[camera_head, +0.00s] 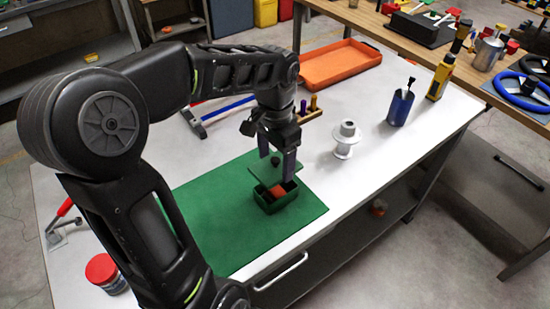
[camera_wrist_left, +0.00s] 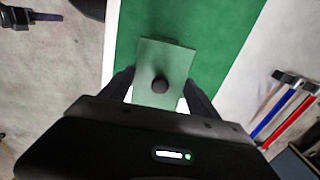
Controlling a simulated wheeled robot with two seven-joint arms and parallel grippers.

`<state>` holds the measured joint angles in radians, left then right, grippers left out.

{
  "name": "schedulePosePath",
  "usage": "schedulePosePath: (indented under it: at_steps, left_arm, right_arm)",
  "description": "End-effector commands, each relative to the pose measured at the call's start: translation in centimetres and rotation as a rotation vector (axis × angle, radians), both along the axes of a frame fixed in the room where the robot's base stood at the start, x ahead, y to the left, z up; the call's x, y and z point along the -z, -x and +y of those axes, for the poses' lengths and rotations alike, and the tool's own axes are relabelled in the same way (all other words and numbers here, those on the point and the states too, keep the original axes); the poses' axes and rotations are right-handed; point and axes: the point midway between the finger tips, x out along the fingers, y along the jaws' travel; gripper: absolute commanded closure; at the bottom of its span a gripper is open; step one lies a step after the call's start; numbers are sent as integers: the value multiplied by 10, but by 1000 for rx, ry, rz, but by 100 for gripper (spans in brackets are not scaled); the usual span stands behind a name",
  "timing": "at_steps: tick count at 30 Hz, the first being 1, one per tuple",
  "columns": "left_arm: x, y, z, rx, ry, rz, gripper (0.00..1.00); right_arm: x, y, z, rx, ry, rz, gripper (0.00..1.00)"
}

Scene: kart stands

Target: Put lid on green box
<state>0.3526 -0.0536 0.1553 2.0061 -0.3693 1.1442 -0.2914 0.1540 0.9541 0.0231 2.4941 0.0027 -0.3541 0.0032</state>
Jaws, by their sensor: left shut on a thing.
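The green box (camera_head: 277,203) stands open on a green mat (camera_head: 215,220), with an orange-red item (camera_head: 278,191) showing inside. My left gripper (camera_head: 279,163) is above the box, pointing down. It is shut on the green lid (camera_head: 262,171), a flat plate with a dark knob. The lid is raised over the far left part of the box and does not close it. In the left wrist view the lid (camera_wrist_left: 160,112) and its knob (camera_wrist_left: 160,85) lie between my fingers (camera_wrist_left: 160,92). My right gripper is out of view.
An orange tray (camera_head: 340,64), a white spool (camera_head: 346,139), a blue container (camera_head: 400,106) and a yellow tool (camera_head: 440,78) stand on the white table. A red-lidded jar (camera_head: 104,270) is at the front left. Hammer-like tools (camera_head: 222,108) lie behind my arm.

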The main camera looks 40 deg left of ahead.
Motion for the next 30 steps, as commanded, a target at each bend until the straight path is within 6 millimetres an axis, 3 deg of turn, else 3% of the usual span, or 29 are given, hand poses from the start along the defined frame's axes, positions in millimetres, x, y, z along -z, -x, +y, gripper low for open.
schedulePosePath:
  at_steps: [8, 21, 30]
  left_arm:
    - [7, 0, 0, 0, 0, 0, 69]
    - [47, 0, 0, -1, 0, 0, 69]
    - [63, 0, 0, 0, 0, 0, 69]
  right_arm:
    - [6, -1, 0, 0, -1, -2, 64]
    - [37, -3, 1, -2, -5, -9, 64]
    - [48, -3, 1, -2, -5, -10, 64]
